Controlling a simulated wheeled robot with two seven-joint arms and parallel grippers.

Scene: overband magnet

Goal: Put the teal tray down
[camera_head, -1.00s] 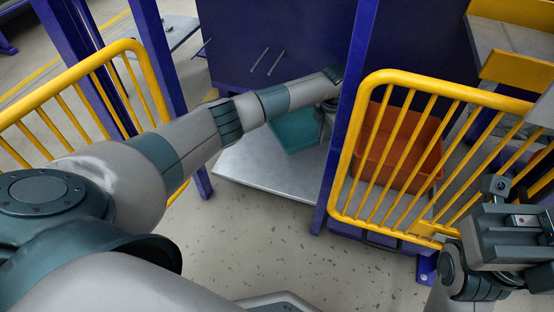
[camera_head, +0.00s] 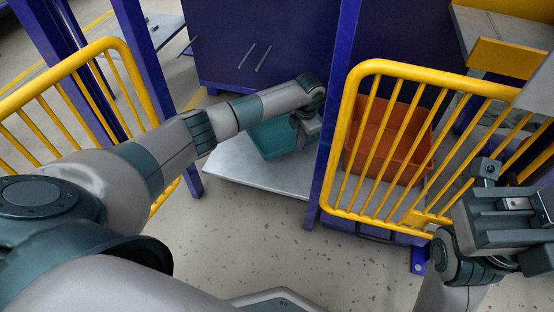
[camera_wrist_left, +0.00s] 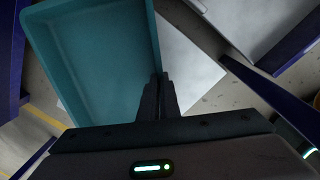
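The teal tray (camera_head: 268,138) shows in the head view behind my left forearm, over the silver platform (camera_head: 245,174). I cannot tell whether it touches the platform. My left gripper (camera_head: 303,135) is at the tray's right side. In the left wrist view the tray (camera_wrist_left: 95,62) fills the upper left, empty inside. The fingers of my left gripper (camera_wrist_left: 158,98) are close together at the tray's right wall and appear shut on it. My right gripper (camera_head: 490,185) is at the right of the head view, away from the tray; its fingers are not clear.
A blue post (camera_head: 331,110) stands just right of the platform. Yellow railings stand at the right (camera_head: 350,130) and the left (camera_head: 118,45). An orange bin (camera_head: 388,140) is behind the right railing. A dark blue wall (camera_head: 285,30) rises behind the platform, whose front part is bare.

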